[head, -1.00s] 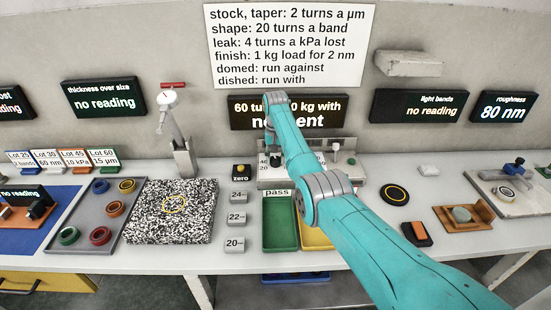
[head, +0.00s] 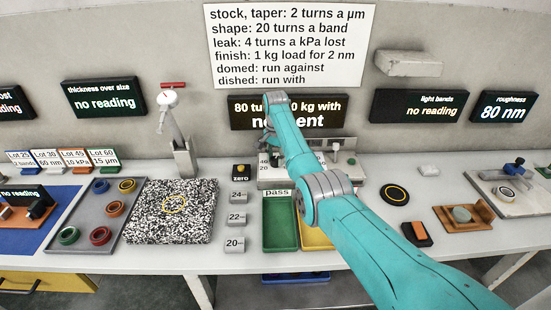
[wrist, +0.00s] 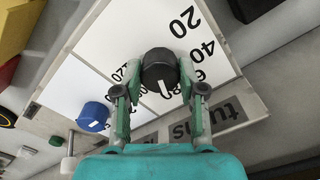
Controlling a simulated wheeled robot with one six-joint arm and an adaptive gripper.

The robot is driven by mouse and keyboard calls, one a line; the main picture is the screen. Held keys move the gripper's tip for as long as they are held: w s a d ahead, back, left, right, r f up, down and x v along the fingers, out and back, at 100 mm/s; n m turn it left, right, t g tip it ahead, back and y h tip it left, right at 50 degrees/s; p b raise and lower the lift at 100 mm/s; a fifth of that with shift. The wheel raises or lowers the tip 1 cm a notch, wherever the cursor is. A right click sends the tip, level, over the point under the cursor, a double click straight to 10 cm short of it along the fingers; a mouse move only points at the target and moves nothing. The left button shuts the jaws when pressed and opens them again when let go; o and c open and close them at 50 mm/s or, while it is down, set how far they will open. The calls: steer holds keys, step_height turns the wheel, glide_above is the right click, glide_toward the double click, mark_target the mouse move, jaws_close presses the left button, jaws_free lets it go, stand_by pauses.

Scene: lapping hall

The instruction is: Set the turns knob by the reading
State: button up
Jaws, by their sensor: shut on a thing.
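My gripper (wrist: 160,82) is shut on the black turns knob (wrist: 160,66) in the wrist view. The knob's white pointer line faces the lower part of the picture, and dial numbers such as 20 and 40 show around it on the white control panel (wrist: 110,45). The word "turns" is partly visible beside it. The roughness display (head: 503,107) reads 80 nm; the thickness (head: 104,98) and light bands (head: 418,106) displays read "no reading".
A blue knob (wrist: 92,117) is left of my gripper in the wrist view. A rule board (head: 290,45) hangs above: stock and taper 2 turns a µm, shape 20 turns a band. Green and yellow trays (head: 280,245) lie in front of the panel. A speckled plate (head: 145,225) is left.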

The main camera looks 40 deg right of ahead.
mark_target(275, 158)
stand_by(0.4)
steer(key=o, duration=1.1)
steer(key=shift+o, duration=0.2)
step_height(275, 158, up, 12)
